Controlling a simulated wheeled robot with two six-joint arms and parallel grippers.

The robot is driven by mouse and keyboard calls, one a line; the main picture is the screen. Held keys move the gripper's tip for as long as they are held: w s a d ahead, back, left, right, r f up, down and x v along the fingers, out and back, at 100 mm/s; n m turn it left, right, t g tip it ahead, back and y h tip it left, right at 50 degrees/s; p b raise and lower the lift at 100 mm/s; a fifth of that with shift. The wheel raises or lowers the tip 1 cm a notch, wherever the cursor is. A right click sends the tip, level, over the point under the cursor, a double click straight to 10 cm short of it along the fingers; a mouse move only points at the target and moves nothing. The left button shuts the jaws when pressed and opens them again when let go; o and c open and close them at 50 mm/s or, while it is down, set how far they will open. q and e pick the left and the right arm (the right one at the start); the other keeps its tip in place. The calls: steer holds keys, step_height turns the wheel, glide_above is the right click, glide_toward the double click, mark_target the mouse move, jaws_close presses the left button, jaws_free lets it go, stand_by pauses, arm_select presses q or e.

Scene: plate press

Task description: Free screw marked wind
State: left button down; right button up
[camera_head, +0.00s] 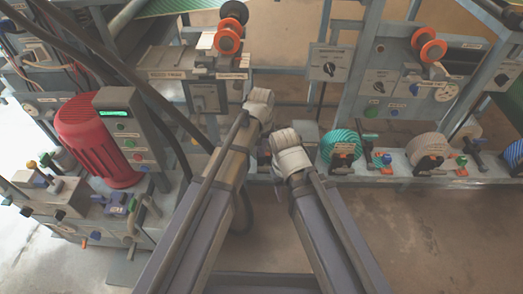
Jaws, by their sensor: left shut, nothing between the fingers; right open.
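My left gripper (259,100) is at the end of the arm from the left, just below the orange rollers at the back. It is shut and empty; its fingers are mostly hidden by the wrist. My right gripper (289,152) is lower, in front of the machine's lower rail. It is open, with its fingers largely hidden. No screw's label can be read as "wind" at this size. Small knobs and clamps show beside the teal roll (341,144) and the beige roll (428,151).
A red motor (97,142) and a grey control box (130,128) with buttons stand at left. Orange rollers (229,37) are at the top middle, and more orange rollers (433,50) at right. Switch panel (329,63) stands between. The floor (430,235) at lower right is clear.

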mark_target(262, 169)
arm_select(q)
step_height(262, 169, down, 8)
steer(key=b, duration=0.6)
steer(key=shift+r+b, duration=0.15)
steer(key=shift+b, duration=0.15)
